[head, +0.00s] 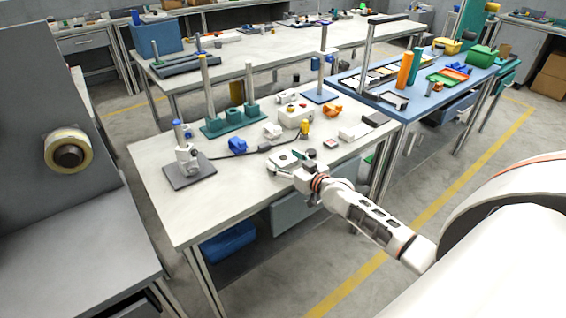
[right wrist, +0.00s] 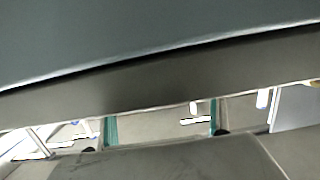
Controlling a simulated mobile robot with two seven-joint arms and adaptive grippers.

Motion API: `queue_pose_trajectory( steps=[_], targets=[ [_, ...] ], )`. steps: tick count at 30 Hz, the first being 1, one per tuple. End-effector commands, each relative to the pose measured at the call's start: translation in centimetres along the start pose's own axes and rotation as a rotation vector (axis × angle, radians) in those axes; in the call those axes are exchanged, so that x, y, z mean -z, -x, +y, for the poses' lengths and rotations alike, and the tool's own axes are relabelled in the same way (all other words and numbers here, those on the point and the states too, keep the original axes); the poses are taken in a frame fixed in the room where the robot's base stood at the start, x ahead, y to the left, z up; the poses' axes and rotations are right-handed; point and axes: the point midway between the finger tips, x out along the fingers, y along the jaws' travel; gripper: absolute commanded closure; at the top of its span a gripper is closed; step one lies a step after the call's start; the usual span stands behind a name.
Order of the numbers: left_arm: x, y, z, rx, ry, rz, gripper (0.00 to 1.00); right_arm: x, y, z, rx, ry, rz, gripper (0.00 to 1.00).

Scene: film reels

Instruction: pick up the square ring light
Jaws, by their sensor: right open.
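A small pale squarish piece (head: 284,159) with a green middle lies on the white-topped table (head: 215,215), near its front edge. It may be the square ring light, but it is too small to tell for sure. My right gripper (head: 285,174) is open and empty at the near side of this piece, over the table edge. I cannot tell whether they touch. In the right wrist view, large grey surfaces fill most of the picture and no ring light can be made out. My left gripper is not in view.
A blue connector (head: 238,146) with a dark cable, a grey stand (head: 190,172), a teal base with posts (head: 230,121) and a white box (head: 295,115) share the table. The blue table (head: 455,91) stands to the right. The table's front left is bare.

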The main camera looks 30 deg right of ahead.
Motion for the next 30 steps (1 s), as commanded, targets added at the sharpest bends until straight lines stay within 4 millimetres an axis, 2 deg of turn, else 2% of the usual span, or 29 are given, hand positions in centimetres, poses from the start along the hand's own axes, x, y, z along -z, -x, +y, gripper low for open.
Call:
queue_pose_trajectory(
  steps=[3,9,10,15,25,30],
  targets=[
    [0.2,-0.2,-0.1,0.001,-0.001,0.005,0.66,0.0,-0.7,0.0,-0.001,-0.001,-0.001,0.31],
    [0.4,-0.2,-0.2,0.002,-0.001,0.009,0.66,0.0,-0.7,0.0,0.000,0.000,-0.001,0.31],
    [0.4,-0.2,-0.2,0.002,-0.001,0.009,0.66,0.0,-0.7,0.0,0.000,0.000,-0.001,0.33],
    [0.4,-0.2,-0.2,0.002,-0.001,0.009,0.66,0.0,-0.7,0.0,0.000,0.000,-0.001,0.76],
    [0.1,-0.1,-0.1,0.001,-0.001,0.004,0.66,0.2,-0.7,0.0,0.000,0.000,0.000,0.76],
    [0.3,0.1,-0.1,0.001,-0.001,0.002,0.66,1.2,-0.5,-0.1,0.001,0.000,0.002,0.76]
  ],
)
